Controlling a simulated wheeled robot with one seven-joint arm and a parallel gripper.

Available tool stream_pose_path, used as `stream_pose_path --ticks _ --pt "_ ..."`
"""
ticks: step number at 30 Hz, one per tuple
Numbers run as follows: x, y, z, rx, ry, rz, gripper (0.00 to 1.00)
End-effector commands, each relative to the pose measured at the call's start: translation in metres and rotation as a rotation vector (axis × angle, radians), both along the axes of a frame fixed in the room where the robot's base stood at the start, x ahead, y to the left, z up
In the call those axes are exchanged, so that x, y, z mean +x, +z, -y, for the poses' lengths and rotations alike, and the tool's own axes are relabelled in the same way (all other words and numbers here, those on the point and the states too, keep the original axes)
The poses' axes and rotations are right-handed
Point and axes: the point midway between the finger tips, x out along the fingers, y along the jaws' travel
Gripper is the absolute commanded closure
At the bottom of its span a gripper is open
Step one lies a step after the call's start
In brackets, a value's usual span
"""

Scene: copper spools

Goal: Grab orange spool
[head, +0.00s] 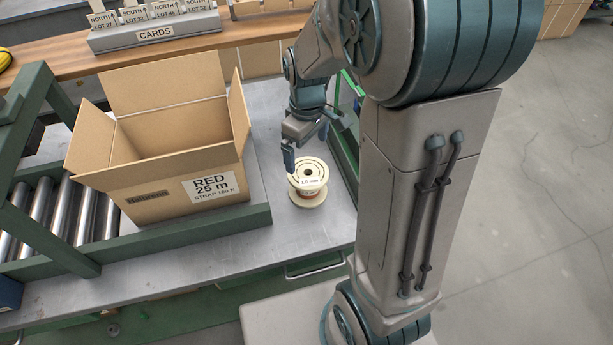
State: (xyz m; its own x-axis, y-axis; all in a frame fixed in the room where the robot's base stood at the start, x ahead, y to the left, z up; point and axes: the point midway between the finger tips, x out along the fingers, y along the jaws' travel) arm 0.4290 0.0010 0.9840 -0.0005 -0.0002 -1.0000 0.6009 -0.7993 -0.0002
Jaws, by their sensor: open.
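A spool (309,178) stands upright on the grey metal bench top (275,235), right of the cardboard box. It has pale cream flanges, a dark centre hole and a "1.0 mm" mark on top. A little reddish-orange shows at its side, but its winding is mostly hidden by the flange. My gripper (307,148) is open, just behind and above the spool. One finger hangs near the spool's upper left edge. I cannot tell whether it touches the spool.
An open cardboard box (155,199) marked "RED 25 m" stands left of the spool, on a green-framed conveyor with rollers (78,212). A green-edged tray (343,160) lies close on the right, partly behind my arm. A card rack (155,32) stands on the wooden shelf behind.

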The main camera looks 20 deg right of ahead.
Motion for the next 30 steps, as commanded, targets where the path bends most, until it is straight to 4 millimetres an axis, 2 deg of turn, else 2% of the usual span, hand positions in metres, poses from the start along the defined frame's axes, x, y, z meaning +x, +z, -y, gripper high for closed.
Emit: stream_pose_path --ticks 3,9,17,25,30 --pt "-0.002 -0.026 0.000 -0.001 0.000 -0.007 0.00" --pt "-0.001 -0.060 0.000 0.000 -0.001 -0.004 0.00" --pt "-0.001 -0.076 0.000 0.000 -0.002 -0.001 0.00" --pt "-0.002 -0.109 0.002 -0.001 -0.004 -0.004 0.00" --pt "-0.001 -0.121 0.002 -0.001 -0.001 0.000 0.00"
